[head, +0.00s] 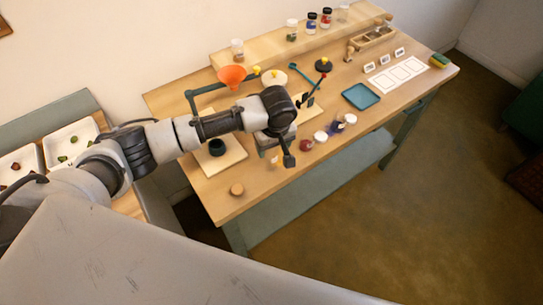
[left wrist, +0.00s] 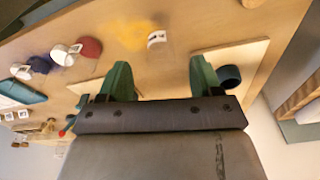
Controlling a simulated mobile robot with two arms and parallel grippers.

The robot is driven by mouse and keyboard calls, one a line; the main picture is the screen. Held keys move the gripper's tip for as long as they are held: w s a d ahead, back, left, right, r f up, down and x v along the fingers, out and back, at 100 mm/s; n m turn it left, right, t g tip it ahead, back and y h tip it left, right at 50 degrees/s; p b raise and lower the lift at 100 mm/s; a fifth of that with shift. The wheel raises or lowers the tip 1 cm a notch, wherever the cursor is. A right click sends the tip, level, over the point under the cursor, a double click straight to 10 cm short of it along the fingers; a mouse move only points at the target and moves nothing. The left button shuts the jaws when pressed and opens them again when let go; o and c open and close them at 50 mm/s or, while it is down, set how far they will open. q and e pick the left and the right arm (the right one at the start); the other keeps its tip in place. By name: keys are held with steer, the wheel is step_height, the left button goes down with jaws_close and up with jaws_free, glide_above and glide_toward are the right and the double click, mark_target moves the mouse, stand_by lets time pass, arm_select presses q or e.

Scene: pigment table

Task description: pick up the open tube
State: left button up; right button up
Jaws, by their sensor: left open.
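In the left wrist view, a clear tube with a white label (left wrist: 157,38) is on the table just beyond my fingertips, with yellow powder (left wrist: 130,33) beside it. Its outline is faint, so I cannot tell whether it stands or lies. My left gripper (left wrist: 163,72) is open, its two green fingers apart with nothing seen between them. In the head view my left gripper (head: 282,155) hangs over the front part of the table and largely hides the tube's area; a small yellow patch (head: 274,159) shows beside it. My right gripper is not in view.
A round wooden piece (head: 237,189) lies near the front edge. An orange funnel (head: 232,75) and a blue tray (head: 361,96) are farther back.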

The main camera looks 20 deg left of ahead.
mark_target(271, 160)
arm_select(q)
steer(key=f, duration=0.2)
steer(key=f+p, duration=0.1)
steer(key=f, duration=0.2)
steer(key=shift+w+a+f+p, duration=0.25)
steer(key=shift+a+f+p, duration=0.1)
steer(key=shift+f, duration=0.3)
steer(key=shift+c, duration=0.5)
steer(key=c, duration=0.9)
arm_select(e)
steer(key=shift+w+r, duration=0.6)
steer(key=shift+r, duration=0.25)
